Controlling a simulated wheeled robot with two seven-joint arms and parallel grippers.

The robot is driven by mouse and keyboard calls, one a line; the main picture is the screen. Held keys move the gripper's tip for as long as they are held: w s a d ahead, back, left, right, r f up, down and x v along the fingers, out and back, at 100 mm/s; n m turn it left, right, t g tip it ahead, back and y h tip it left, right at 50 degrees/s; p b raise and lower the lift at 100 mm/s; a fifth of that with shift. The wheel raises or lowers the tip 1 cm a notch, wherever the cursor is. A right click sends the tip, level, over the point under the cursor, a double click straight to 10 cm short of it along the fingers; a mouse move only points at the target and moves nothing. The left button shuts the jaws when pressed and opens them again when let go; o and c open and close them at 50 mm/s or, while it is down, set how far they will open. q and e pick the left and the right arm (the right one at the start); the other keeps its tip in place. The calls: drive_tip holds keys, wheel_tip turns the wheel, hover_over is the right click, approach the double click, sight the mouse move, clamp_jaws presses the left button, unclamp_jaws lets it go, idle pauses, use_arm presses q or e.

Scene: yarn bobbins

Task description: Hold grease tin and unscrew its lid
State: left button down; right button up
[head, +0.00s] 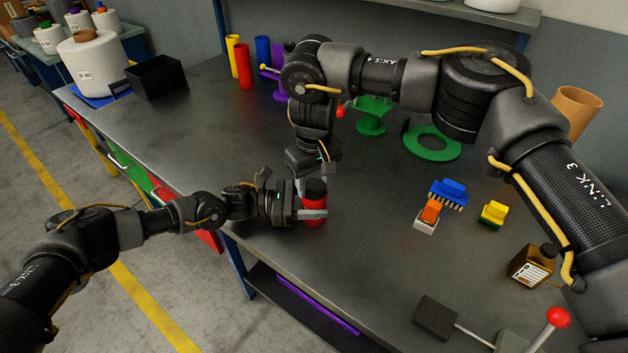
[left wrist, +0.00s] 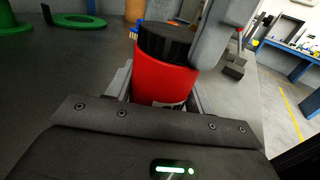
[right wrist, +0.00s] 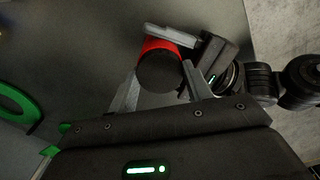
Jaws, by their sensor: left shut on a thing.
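The grease tin is a red can (head: 315,217) with a black lid (head: 316,188), upright at the near edge of the table. My left gripper (head: 308,213) is shut on its red body; the left wrist view shows the can (left wrist: 162,80) between the fingers, its lid on top. My right gripper (head: 312,168) comes down from above at the lid. In the right wrist view its fingers are open on either side of the black lid (right wrist: 160,74), with gaps showing. One right finger partly covers the lid in the left wrist view.
On the grey table (head: 370,240) are a blue brush (head: 448,194), an orange-topped block (head: 429,214), a yellow block (head: 493,212), a brown bottle (head: 531,264) and a green ring (head: 432,143). A black bin (head: 156,78) stands far left. The tabletop's near edge lies close to the tin.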

drive_tip(key=shift+c, duration=0.7)
drive_tip(key=n, duration=2)
drive_tip(key=shift+r, duration=0.1)
drive_tip(key=n, duration=0.5)
drive_tip(key=shift+n, duration=0.3)
drive_tip(key=n, duration=1.7)
drive_tip(key=shift+n, duration=0.4)
